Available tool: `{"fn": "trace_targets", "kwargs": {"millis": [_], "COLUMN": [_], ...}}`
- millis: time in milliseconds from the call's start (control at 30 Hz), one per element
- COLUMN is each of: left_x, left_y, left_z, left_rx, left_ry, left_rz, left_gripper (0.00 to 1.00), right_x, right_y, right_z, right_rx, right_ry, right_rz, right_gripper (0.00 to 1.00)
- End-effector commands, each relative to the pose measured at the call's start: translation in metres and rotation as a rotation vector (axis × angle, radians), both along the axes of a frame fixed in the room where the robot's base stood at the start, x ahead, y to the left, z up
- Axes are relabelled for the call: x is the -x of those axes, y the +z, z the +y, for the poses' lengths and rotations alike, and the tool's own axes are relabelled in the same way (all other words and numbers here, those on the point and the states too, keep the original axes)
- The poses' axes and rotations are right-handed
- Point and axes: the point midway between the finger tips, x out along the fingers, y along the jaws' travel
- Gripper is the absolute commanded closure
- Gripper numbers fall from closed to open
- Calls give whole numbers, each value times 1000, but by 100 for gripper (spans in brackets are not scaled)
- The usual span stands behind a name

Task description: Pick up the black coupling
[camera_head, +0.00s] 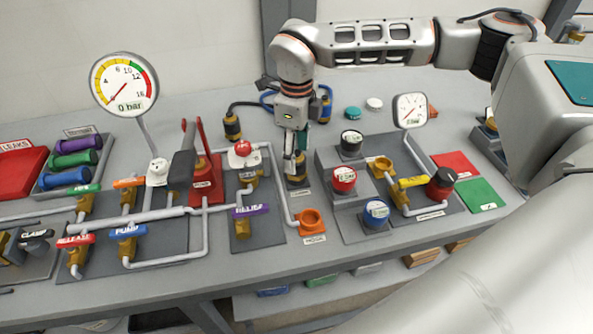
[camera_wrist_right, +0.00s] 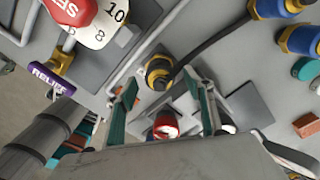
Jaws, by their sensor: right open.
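My right gripper (camera_wrist_right: 163,88) is open above the coupling. Its fingertips lie on either side of it, apart from it as far as I can see. A similar black-and-yellow coupling (camera_head: 231,127) stands further back left on a dark hose. My left gripper is not in view.
A raised block with red (camera_head: 344,179) and blue (camera_head: 376,212) round caps is to the right.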

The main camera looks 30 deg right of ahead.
Motion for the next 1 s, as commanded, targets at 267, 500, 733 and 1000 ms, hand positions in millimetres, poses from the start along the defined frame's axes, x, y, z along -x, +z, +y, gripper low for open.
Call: {"fn": "trace_targets", "kwargs": {"millis": [267, 500, 733, 1000], "left_x": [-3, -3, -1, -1], "left_y": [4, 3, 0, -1], "left_z": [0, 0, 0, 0], "left_rx": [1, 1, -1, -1], "left_ry": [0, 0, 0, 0], "left_rz": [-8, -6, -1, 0], "left_gripper": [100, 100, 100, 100], "right_x": [0, 0, 0, 0], "right_y": [-10, -10, -10, -1], "right_z": [0, 0, 0, 0], "right_rx": [1, 1, 1, 0], "right_ry": [1, 1, 1, 0], "right_rz": [-1, -1, -1, -1], "right_gripper": [48, 89, 94, 94]}}
